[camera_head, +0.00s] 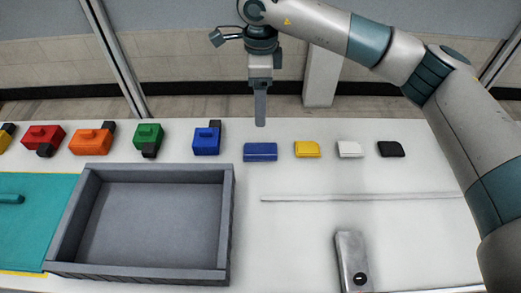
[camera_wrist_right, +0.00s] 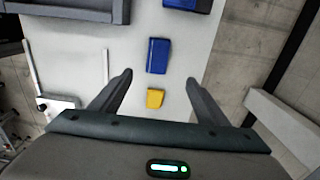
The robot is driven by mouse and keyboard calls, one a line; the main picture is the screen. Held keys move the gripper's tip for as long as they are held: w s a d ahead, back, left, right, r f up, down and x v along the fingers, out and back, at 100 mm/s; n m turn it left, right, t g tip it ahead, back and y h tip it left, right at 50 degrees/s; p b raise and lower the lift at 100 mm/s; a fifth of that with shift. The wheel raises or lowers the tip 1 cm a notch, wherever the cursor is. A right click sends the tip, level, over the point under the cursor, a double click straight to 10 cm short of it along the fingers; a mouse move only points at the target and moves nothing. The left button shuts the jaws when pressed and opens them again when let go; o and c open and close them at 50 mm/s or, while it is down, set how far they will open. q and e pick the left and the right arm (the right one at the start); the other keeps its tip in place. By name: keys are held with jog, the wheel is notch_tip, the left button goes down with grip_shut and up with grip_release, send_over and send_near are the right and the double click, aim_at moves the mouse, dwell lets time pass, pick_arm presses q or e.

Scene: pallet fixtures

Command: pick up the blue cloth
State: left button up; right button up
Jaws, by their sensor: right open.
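The blue cloth (camera_head: 260,152) is a small flat, folded-looking rectangle on the white table, between a blue block and a yellow piece. In the right wrist view the blue cloth (camera_wrist_right: 158,55) lies ahead of the fingertips, centred between their lines. My right gripper (camera_head: 260,122) points down, above and just behind the cloth in the head view, apart from it. Its two fingers (camera_wrist_right: 157,78) are spread wide with nothing between them, and the yellow piece lies below the gap. My left gripper is not in view.
The yellow piece (camera_head: 307,149), a white piece (camera_head: 350,149) and a black piece (camera_head: 391,149) lie to the right. A blue block (camera_head: 207,141) is to the left. A grey tray (camera_head: 228,220) stands in front; a metal fixture (camera_head: 352,260) is front right.

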jog(key=p, duration=0.5)
send_over(261, 150)
jog(key=f, duration=1)
jog(key=shift+w+a+f, duration=0.1)
jog(key=shift+w+f, duration=0.1)
jog(key=shift+w, duration=0.15)
jog(key=shift+f, duration=0.55)
jog(key=shift+s+f+p, duration=0.2)
jog(key=shift+f+p, duration=0.35)
jog(key=shift+p, duration=0.1)
notch_tip(261, 150, down, 3)
jog(key=shift+s+r+p, duration=0.1)
jog(key=shift+p, duration=0.8)
jog(key=shift+f, duration=0.65)
jog(key=c, duration=1.2)
